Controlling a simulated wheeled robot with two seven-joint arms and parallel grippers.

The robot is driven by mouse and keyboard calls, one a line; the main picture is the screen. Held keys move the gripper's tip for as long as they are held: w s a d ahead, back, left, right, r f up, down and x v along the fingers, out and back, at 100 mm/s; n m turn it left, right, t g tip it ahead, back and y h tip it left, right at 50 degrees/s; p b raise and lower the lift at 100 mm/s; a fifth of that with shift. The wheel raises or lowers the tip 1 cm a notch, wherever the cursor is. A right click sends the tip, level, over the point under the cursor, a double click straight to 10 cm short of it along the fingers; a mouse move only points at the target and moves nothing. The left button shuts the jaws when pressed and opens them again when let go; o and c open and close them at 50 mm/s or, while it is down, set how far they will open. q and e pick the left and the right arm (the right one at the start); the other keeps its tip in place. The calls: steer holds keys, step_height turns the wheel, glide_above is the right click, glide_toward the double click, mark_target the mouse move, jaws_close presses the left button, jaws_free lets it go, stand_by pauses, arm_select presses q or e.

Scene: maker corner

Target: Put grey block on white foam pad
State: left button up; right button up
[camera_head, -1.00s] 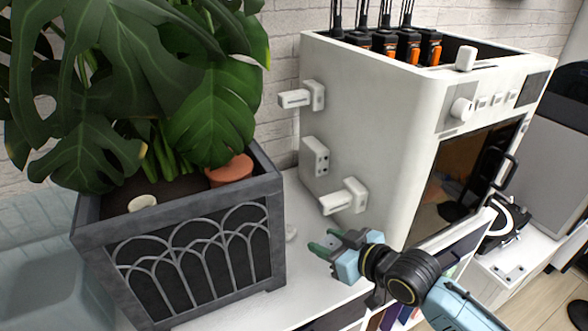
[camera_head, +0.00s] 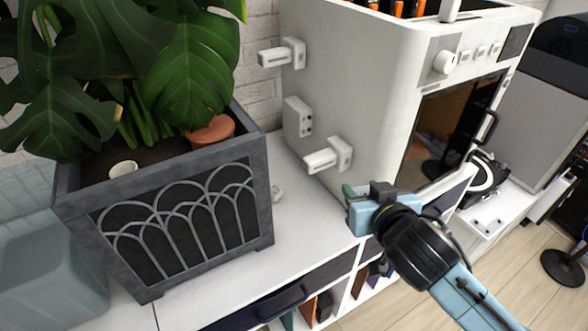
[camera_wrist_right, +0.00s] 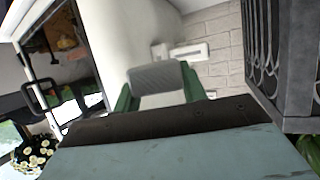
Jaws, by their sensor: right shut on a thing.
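My right gripper (camera_head: 350,192) is in front of the white machine's left side, above the white counter. In the right wrist view its green fingers (camera_wrist_right: 158,92) are shut on the grey block (camera_wrist_right: 155,77), one finger on each side. The block's textured grey face is toward the far end of the fingers, with a paler area below it. In the head view the block is hidden behind the gripper. I cannot make out a white foam pad in either view. My left gripper is not in view.
A dark grey planter (camera_head: 165,225) with a large-leaved plant stands at left. The white machine (camera_head: 375,75) has white brackets on its side. The white counter (camera_head: 225,280) is clear in front of the planter.

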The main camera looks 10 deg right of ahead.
mark_target(311, 234)
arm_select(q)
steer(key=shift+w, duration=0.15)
arm_select(e)
steer(key=w+a+f+n+g+y, duration=0.2)
steer(key=w+a+f+n+y, duration=0.3)
steer(key=a+f+n+y, duration=0.1)
steer(key=shift+w+a+f+n+y, duration=0.15)
steer(key=shift+a+f+n+y, duration=0.3)
steer(key=shift+a+y, duration=0.5)
